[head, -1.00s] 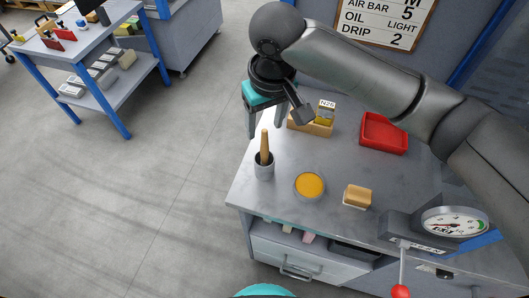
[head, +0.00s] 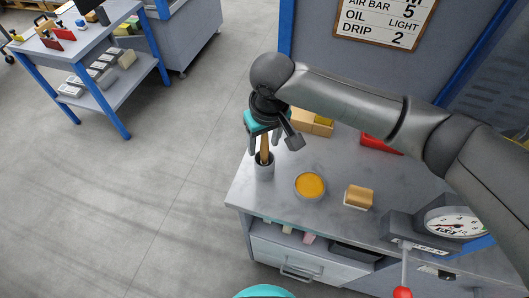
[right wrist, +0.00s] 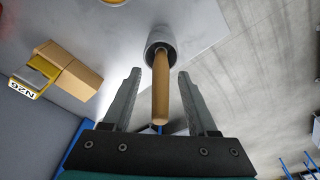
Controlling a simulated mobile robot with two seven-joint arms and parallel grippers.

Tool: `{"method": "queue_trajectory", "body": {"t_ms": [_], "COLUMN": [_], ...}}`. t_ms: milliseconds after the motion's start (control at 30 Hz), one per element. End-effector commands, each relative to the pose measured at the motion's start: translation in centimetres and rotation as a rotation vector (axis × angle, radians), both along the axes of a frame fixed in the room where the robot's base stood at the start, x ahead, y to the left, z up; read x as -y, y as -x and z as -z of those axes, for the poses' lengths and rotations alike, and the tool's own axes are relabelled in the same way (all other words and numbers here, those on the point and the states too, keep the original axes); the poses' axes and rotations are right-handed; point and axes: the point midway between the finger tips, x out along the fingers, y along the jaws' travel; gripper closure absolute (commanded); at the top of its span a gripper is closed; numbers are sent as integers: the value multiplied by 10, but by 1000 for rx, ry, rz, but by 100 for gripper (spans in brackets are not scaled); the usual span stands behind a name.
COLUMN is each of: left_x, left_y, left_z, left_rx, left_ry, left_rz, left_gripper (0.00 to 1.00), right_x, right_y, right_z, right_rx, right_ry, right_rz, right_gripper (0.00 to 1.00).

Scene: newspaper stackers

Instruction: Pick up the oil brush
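The oil brush (head: 264,150) stands upright in a grey cup (head: 264,170) at the left edge of the workbench, its wooden handle pointing up. Its bristles are hidden in the cup. My right gripper (head: 264,153) is above the cup with its fingers either side of the handle. In the right wrist view the fingers are apart, with the handle (right wrist: 160,90) between them and a gap on each side, so it is open. A teal rounded part at the bottom of the head view may be my left gripper, but its fingers do not show.
A dish of yellow oil (head: 310,185), a wooden block (head: 358,196) and a gauge (head: 458,223) with a red-knobbed lever (head: 402,292) are on the bench. A wooden holder (head: 312,123) and a red tray (head: 379,144) lie behind. Open floor is at left.

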Motion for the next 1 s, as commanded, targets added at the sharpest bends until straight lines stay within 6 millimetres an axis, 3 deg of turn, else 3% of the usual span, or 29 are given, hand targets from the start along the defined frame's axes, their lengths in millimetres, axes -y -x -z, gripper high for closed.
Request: {"method": "queue_trajectory", "body": {"t_ms": [67, 500, 1000], "left_x": [0, 0, 0], "left_y": [1, 2, 2], "left_z": [0, 0, 0], "left_rx": [-2, -4, -4], "left_ry": [0, -1, -1], "left_rz": [0, -2, -3], "left_gripper": [53, 53, 53], "right_x": [0, 0, 0], "right_y": [0, 0, 0], "right_z": [0, -1, -1], "right_rx": [0, 0, 1], "right_ry": [0, 0, 0], "right_rz": [0, 0, 0], "right_gripper": [52, 100, 100]}}
